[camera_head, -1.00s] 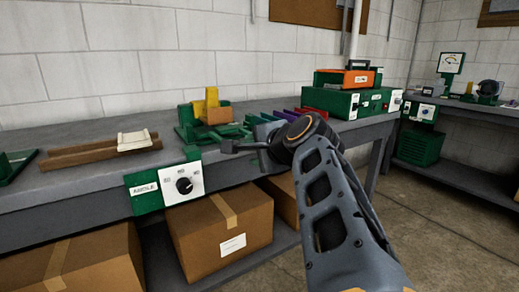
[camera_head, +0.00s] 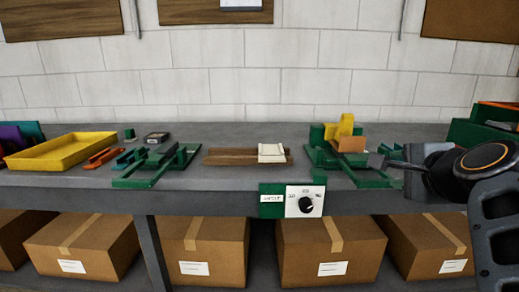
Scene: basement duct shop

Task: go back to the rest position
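My gripper (camera_head: 393,163) is at the right of the head view, just above the front part of the bench (camera_head: 230,187). It is seen from the side and small, so I cannot tell whether its fingers are open or shut. Nothing is clearly seen held in it. My arm comes in from the lower right corner. A green fixture with a yellow block (camera_head: 344,127) and a tan piece stands just left of my gripper.
A dial panel (camera_head: 304,201) sticks out at the bench front. Brown wooden strips (camera_head: 228,157), a green jig (camera_head: 158,166) and a yellow tray (camera_head: 64,152) lie further left. Cardboard boxes (camera_head: 204,250) fill the lower shelf. Bare bench lies before the strips.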

